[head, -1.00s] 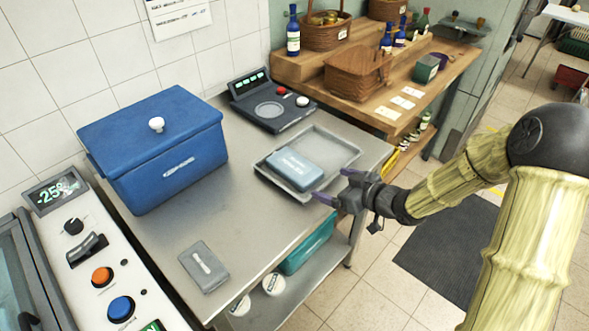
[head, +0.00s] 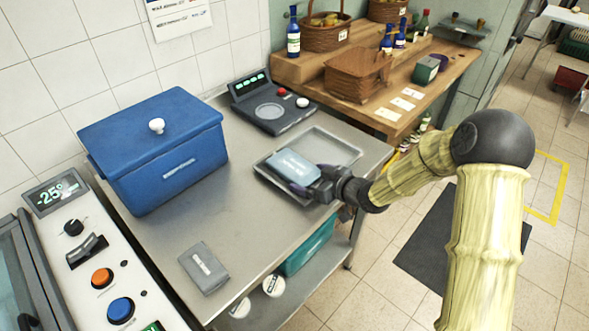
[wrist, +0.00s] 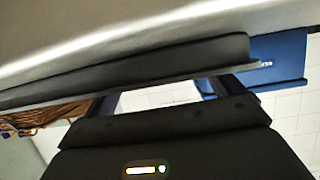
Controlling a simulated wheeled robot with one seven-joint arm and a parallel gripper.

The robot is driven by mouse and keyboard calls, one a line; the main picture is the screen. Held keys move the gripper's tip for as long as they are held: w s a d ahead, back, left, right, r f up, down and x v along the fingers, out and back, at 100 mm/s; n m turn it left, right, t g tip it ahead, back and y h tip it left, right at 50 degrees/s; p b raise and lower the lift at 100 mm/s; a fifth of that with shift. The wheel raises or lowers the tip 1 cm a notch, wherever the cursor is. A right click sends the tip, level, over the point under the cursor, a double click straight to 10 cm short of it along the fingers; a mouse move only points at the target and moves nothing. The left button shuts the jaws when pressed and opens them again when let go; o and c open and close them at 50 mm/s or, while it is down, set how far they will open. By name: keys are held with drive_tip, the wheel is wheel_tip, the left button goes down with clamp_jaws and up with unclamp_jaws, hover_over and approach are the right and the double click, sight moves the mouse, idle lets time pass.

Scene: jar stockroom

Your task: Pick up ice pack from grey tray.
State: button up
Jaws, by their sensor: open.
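The ice pack (head: 293,164) is a pale blue-grey block with a label, lying in the grey tray (head: 343,143) on the steel table. My gripper (head: 312,181) is open at the pack's near right end, over the tray's near edge. Its dark fingers overlap that end in the head view, so I cannot tell whether they touch it. In the wrist view, my open fingers (wrist: 160,95) reach toward a dark slab-like edge crossing the picture; I cannot tell whether this is the tray or the pack.
A blue cooler box (head: 155,150) with a white knob stands left on the table. A dark scale-like device (head: 270,105) is behind the tray. Bare table (head: 235,205) lies between.

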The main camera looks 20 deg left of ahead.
drive_tip(key=shift+x, duration=1)
drive_tip(key=c, duration=1)
wheel_tip(320, 180, up, 10)
drive_tip(key=shift+r+p, duration=0.1)
drive_tip(key=shift+p, duration=0.55)
drive_tip(key=shift+c, duration=0.2)
